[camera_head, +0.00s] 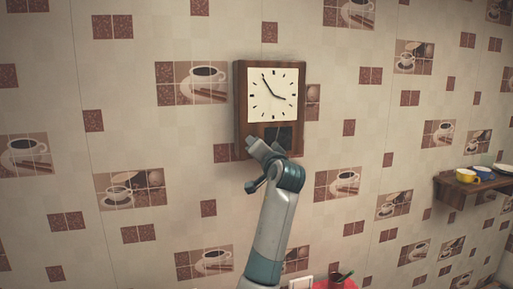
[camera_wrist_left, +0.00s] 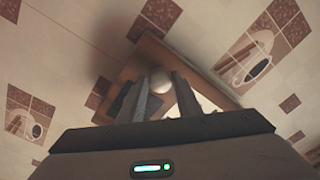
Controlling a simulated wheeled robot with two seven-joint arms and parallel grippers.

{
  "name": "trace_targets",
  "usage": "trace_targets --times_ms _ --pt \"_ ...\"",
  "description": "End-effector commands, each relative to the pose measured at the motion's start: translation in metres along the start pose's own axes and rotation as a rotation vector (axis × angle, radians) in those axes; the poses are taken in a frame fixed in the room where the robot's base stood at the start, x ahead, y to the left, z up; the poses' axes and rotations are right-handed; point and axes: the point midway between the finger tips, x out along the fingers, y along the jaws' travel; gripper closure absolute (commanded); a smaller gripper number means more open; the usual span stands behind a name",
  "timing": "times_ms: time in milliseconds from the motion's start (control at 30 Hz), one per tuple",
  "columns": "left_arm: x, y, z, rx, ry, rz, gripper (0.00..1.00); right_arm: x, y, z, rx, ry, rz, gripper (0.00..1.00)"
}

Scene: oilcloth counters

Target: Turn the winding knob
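The wall clock (camera_head: 240,105) has a brown wooden case, a white square dial (camera_head: 276,95) with black hands and a dark panel (camera_head: 285,135) below. My left gripper (camera_head: 258,150) is at the case's lower left part in the head view and covers the spot there. In the left wrist view, a pale round knob (camera_wrist_left: 160,80) shows between the two fingertips of my left gripper (camera_wrist_left: 161,88), in front of the wooden case (camera_wrist_left: 205,75). The fingers stand apart on either side of the knob; whether they press on it I cannot tell. My right gripper is not in view.
A small wooden shelf (camera_head: 466,189) with a yellow cup (camera_head: 465,176) and other dishes is on the wall at the far right. A red item (camera_head: 349,284) shows at the bottom edge. The tiled wall around the clock is clear.

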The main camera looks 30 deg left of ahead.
Motion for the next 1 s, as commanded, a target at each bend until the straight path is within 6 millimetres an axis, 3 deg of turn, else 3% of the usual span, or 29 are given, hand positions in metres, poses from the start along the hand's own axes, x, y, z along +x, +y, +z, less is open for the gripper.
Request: trace_targets --times_ms 67,567,767,1000 --pt "0.0 0.0 -0.001 -0.001 0.001 0.0 0.52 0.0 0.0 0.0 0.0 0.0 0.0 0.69" --pt "-0.009 0.002 0.001 -0.002 0.001 0.001 0.52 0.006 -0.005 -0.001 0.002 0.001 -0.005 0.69" --pt "-0.032 0.003 0.003 -0.004 0.002 0.001 0.52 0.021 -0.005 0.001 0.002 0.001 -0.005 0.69" --pt "-0.079 0.004 0.002 -0.006 0.003 0.0 0.52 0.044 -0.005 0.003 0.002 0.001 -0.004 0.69"
